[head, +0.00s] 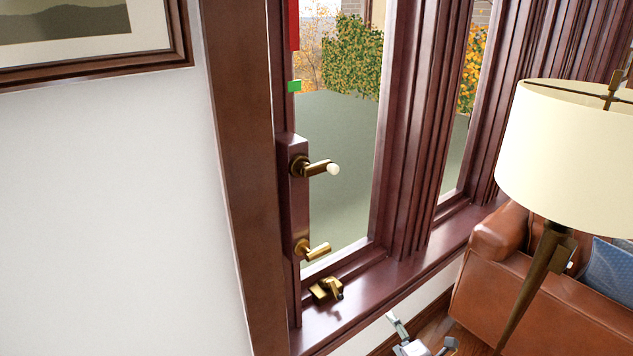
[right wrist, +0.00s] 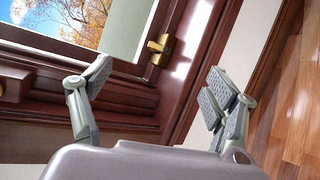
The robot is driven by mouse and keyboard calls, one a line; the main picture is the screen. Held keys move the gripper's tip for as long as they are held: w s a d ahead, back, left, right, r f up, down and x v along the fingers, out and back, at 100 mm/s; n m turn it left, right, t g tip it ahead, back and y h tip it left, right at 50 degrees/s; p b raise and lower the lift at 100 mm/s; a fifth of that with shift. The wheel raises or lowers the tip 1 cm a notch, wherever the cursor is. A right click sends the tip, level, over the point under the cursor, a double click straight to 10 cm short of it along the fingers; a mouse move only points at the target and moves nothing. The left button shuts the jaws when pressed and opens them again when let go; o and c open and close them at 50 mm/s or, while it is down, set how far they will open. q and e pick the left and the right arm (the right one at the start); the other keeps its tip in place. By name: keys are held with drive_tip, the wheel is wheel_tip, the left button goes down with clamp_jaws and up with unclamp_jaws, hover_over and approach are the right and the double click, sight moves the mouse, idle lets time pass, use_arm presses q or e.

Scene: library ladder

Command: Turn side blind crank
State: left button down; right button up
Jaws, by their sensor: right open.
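A brass crank with a white knob (head: 320,168) sticks out from the upper part of a dark wood side box (head: 292,190) on the window frame. A second brass handle (head: 315,250) without a white knob sits lower on the same box. My right gripper (head: 421,332) is at the bottom edge of the head view, below and right of both handles and apart from them. In the right wrist view its jaws (right wrist: 158,78) are spread and empty. My left gripper is out of view.
A brass fitting (head: 326,290) lies on the window sill (head: 385,280); it also shows in the wrist view (right wrist: 160,48). A floor lamp (head: 570,150) and a brown leather sofa (head: 510,290) stand at right. A green marker (head: 294,86) sits beneath a red strip (head: 293,25) on the frame.

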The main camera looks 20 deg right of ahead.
drive_tip(key=w+a+r+n+t+y+b, duration=0.15)
drive_tip(key=r+n, duration=0.25)
drive_tip(key=r, duration=0.5)
drive_tip(key=w+a+r+n+t+y, duration=0.1)
drive_tip(key=w+a+r+n+t, duration=0.3)
drive_tip(key=r, duration=0.6)
drive_tip(key=n+t+y+b, duration=0.2)
drive_tip(key=n+y, duration=0.4)
drive_tip(key=n, duration=0.5)
approach(319, 172)
drive_tip(key=shift+g, duration=0.35)
drive_tip(key=p+x, duration=0.2)
drive_tip(key=x, duration=0.1)
drive_tip(key=p+x, duration=0.2)
drive_tip(key=x, duration=0.2)
drive_tip(key=p+x, duration=0.2)
drive_tip(key=x, duration=0.2)
drive_tip(key=shift+s+d+r+p, duration=0.1)
drive_tip(key=shift+d+r+p, duration=0.05)
drive_tip(key=shift+r+p, duration=0.15)
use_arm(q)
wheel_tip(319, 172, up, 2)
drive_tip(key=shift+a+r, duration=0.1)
use_arm(e)
drive_tip(key=c, duration=1.1)
drive_tip(key=shift+c, duration=0.2)
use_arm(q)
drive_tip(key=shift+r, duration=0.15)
